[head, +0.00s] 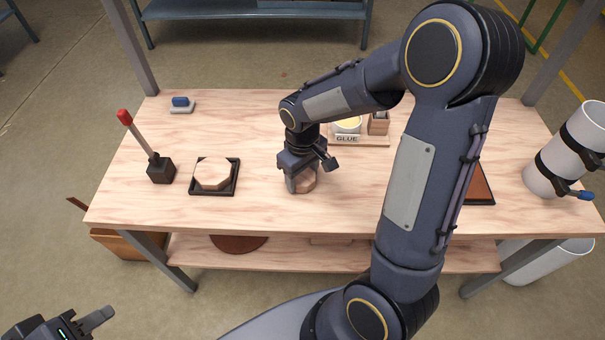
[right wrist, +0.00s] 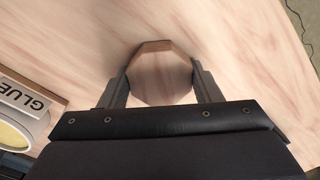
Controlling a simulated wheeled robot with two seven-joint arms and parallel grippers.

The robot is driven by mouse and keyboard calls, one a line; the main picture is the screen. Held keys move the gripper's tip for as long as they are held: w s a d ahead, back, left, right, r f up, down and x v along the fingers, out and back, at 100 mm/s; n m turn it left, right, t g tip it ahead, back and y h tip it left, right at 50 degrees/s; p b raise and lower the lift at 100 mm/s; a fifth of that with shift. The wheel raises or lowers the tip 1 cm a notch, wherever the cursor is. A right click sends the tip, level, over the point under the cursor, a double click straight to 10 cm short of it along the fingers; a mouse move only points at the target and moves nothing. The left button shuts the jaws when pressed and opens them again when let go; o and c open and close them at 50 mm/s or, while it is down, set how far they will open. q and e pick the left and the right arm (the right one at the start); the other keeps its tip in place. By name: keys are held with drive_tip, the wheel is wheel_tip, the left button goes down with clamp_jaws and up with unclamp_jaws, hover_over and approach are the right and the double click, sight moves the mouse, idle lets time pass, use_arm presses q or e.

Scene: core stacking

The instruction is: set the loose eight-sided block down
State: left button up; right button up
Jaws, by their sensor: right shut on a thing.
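The loose eight-sided wooden block (head: 305,182) is between the fingers of my right gripper (head: 301,184), over the middle of the workbench near its front edge. In the right wrist view the block (right wrist: 160,72) sits between the two grey fingers, one on each side. I cannot tell whether its underside touches the bench. Another eight-sided block (head: 212,173) lies in a dark square tray (head: 234,188) to the left. My left gripper (head: 92,322) is at the bottom left corner, away from the bench; its fingers are only partly visible.
A red-topped lever on a dark base (head: 161,170) stands left of the tray. A glue holder (head: 347,138) is behind my right gripper and shows in the right wrist view (right wrist: 28,92). A white cylinder (head: 552,172) is at right. Bench between tray and gripper is clear.

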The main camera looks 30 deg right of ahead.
drive_tip(key=shift+f, duration=0.15)
drive_tip(key=o, duration=1)
